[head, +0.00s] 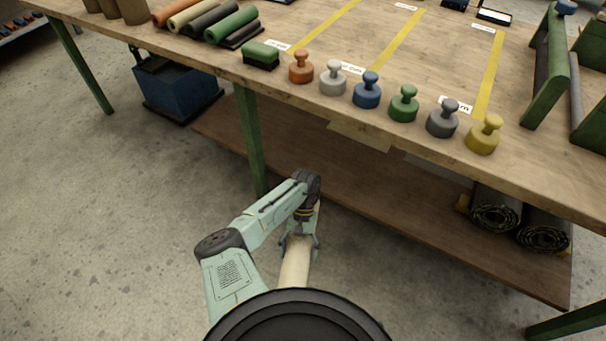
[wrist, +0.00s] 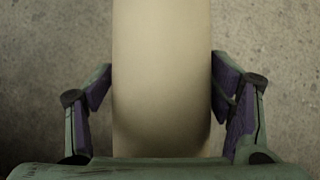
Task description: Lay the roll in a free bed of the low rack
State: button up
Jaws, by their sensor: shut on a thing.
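My gripper (head: 299,240) is shut on a cream roll (head: 295,265) over the concrete floor, in front of the table. In the wrist view the roll (wrist: 160,60) runs lengthwise between the two fingers (wrist: 162,88), one at each side. In the head view its lower end is hidden by my own body. I cannot tell for sure which thing is the low rack. The lower shelf (head: 360,185) under the table bears two dark rolls (head: 497,214) at its right end; no separate beds can be made out there.
On the wooden table (head: 330,45), several coloured knobbed weights (head: 367,92) line the front edge. Orange, cream, black and green rolls (head: 232,24) lie at back left. A green frame (head: 548,75) stands at right. A blue bin (head: 178,85) is on the floor.

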jog(key=f, duration=0.2)
jog(key=f+n, duration=0.1)
jog(key=f, duration=0.1)
jog(key=f+n+h, duration=0.1)
jog(key=f, duration=0.1)
jog(key=shift+w+a, duration=0.25)
jog(key=shift+a, duration=0.15)
jog(key=shift+w+d+f+h, duration=0.1)
jog(key=shift+w+d+h, duration=0.25)
jog(key=shift+d, duration=0.1)
notch_tip(320, 180, down, 6)
jog(key=s+a+b, duration=0.1)
jog(key=b, duration=0.5)
jog(key=shift+f+n, duration=0.15)
jog(key=shift+n, duration=0.15)
